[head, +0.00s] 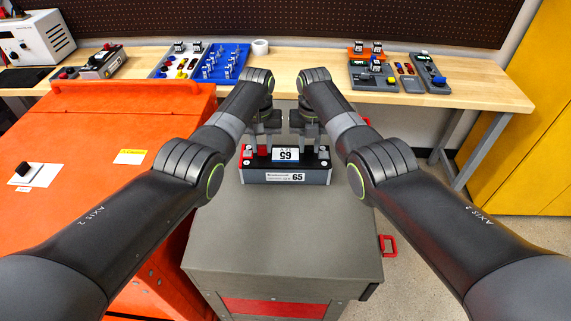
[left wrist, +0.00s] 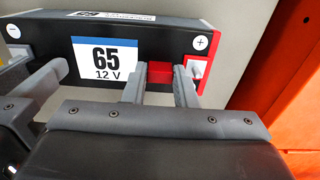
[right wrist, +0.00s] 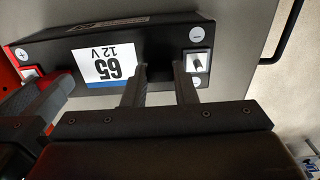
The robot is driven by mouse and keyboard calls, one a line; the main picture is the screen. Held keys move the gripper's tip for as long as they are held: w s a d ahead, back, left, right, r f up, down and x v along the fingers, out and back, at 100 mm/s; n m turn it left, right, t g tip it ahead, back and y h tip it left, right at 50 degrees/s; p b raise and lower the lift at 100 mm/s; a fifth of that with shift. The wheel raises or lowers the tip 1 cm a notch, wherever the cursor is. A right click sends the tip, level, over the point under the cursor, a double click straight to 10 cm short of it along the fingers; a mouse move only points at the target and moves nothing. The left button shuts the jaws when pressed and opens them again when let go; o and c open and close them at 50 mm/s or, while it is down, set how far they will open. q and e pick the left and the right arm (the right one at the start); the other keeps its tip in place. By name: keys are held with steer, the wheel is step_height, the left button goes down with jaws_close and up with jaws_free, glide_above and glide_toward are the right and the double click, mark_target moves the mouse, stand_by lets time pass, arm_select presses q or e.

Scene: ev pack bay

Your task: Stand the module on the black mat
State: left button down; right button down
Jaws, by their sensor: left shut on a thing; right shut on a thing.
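The module (head: 285,177), a black and grey block labelled 65 with a red end, is at the grey cart top; I cannot tell whether it touches it. My left gripper (head: 262,148) is shut on the module near its red plus end; in the left wrist view its fingers straddle a red block (left wrist: 160,72). My right gripper (head: 309,148) is shut on the module near its minus end, also seen in the right wrist view (right wrist: 160,85). A dark flat patch at the bench's far left, beside the white instrument, looks like the black mat (head: 22,78).
The grey cart top (head: 280,225) is clear in front of the module. An orange cabinet (head: 130,135) stands at left. The wooden bench (head: 310,80) behind carries a blue tray (head: 222,63), a white cup (head: 260,46) and grey fixtures (head: 372,78). A yellow cabinet (head: 525,110) stands at right.

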stand_by(0.4)
